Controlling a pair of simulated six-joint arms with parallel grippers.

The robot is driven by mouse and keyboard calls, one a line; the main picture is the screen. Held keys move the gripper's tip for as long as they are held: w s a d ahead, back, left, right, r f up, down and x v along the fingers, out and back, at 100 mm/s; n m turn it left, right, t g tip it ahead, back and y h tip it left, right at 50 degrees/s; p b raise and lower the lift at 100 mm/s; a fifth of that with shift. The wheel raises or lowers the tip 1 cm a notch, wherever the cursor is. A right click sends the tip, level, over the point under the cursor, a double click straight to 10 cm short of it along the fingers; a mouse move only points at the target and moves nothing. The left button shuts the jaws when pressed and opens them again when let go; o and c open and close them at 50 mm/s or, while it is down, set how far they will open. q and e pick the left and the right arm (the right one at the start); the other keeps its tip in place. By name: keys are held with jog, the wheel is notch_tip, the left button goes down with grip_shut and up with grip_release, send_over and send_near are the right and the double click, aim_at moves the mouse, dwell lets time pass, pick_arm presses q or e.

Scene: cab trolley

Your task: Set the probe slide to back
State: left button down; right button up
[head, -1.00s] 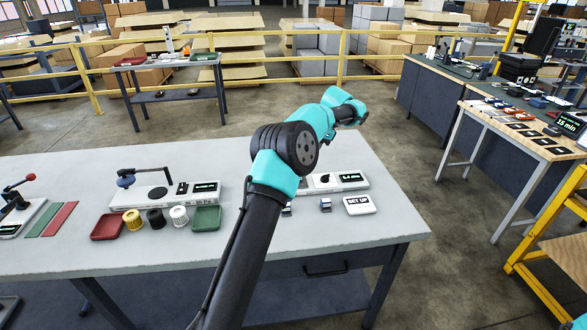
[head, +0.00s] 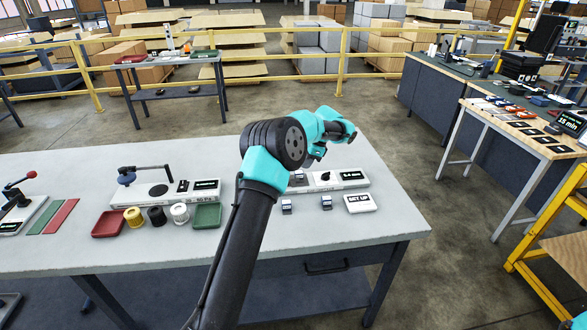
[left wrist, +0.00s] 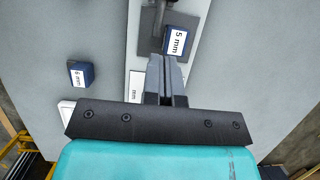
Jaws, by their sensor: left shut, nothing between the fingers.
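A long white gauge (head: 345,186) with a small lit display and a dark knob (head: 326,176) lies on the right half of the grey bench. My left gripper (left wrist: 167,78) is shut and empty above the gauge. In the left wrist view its fingertips are close to a blue block marked 5 mm (left wrist: 180,41), beside a dark grey part (left wrist: 149,22) of the gauge. I cannot tell whether they touch anything. My arm hides the gauge's left end in the head view, and I cannot clearly make out the probe slide. My right gripper is not in view.
Two small blocks (head: 326,203) and a white SET UP sign (head: 360,204) stand in front of the gauge. A second device (head: 165,193), coloured trays (head: 207,216) and several spools (head: 180,213) are on the left. The bench's right end is clear.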

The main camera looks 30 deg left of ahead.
pick_arm(q)
jog(key=s+a+f, duration=0.2)
jog(key=a, duration=0.1)
jog(key=shift+s, duration=0.25)
jog(key=shift+s+a, duration=0.3)
jog(key=s+a, duration=0.1)
jog(key=a, duration=0.1)
jog(key=s+a, duration=0.2)
jog(key=shift+s, duration=0.25)
jog(key=shift+w, duration=0.1)
